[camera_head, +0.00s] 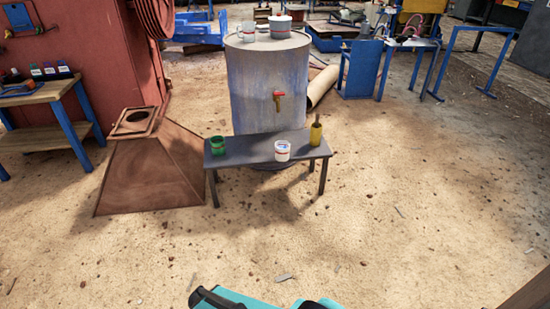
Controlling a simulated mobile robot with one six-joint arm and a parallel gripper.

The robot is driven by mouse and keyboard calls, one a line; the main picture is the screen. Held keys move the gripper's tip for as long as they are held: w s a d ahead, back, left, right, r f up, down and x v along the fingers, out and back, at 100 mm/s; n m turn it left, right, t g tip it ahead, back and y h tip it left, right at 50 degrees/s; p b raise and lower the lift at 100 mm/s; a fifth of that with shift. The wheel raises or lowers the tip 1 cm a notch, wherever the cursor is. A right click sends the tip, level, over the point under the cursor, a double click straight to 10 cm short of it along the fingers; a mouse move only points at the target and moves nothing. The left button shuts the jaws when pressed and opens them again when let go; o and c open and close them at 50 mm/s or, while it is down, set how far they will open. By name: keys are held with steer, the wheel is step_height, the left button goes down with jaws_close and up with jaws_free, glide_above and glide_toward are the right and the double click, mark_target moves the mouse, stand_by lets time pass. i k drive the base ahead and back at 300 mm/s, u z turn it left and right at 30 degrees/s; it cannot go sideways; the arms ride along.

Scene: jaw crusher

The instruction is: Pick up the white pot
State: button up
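A small white pot (282,150) with a coloured band stands upright on the front middle of a low dark bench (246,149). Teal and black parts of my own arm show at the bottom edge, well short of the bench. My gripper's fingertips are not in view.
A green pot (217,145) and a yellow container (316,132) stand on the bench. Behind it is the metal drum (264,85) with a tap (278,99) and a pale mug (247,31) on top. A rusty hopper (152,172) stands left.

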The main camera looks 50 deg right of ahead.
mark_target(282, 147)
steer(key=z, duration=0.15)
steer(key=i, duration=0.95)
steer(key=u, duration=0.05)
